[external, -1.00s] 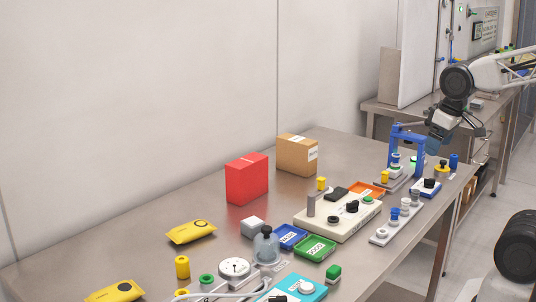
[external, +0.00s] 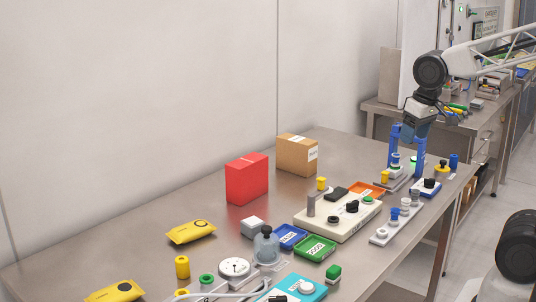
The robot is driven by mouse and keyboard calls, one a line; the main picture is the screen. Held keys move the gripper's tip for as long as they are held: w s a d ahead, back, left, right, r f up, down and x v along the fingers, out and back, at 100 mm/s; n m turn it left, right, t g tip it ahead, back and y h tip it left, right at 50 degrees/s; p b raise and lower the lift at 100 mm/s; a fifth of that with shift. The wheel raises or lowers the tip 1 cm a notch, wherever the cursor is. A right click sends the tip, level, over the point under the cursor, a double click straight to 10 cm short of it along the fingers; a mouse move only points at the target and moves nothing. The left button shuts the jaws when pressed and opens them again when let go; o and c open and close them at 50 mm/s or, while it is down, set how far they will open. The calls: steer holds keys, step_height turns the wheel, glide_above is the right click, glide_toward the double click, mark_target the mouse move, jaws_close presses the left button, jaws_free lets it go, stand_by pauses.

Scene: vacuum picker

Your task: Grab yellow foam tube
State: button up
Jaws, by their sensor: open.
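A short upright yellow cylinder (external: 182,267), which looks like the foam tube, stands near the front left of the steel table in the external view. A second small yellow piece (external: 181,293) shows just below it, partly cut off by the frame's edge. My gripper (external: 416,132) is open and points down far to the right, over the blue stand (external: 393,147), well away from the yellow cylinder. Its fingertips are small and hard to make out against the stand. It holds nothing that I can see.
A red box (external: 247,180) and a cardboard box (external: 297,155) stand towards the wall. Yellow packs (external: 191,232) lie at left. Blue and green trays (external: 316,249), a clear domed vessel (external: 266,246) and a beige fixture (external: 345,222) fill the middle. The table's back left is bare.

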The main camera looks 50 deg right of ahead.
steer(key=w+a+m, duration=0.4)
steer(key=w+a, duration=0.6)
steer(key=w, duration=0.4)
steer(key=m+g, duration=0.2)
steer(key=m, duration=0.8)
glide_above(182, 258)
steer(key=f, duration=1.7)
steer(key=shift+d+f, duration=0.25)
steer(key=shift+d, duration=0.05)
steer(key=shift+a+f+m, duration=0.2)
steer(key=shift+a+m, duration=0.1)
steer(key=shift+a, duration=0.05)
steer(key=shift+f, duration=0.1)
steer(key=shift+f, duration=1.2)
steer(key=shift+f, duration=0.1)
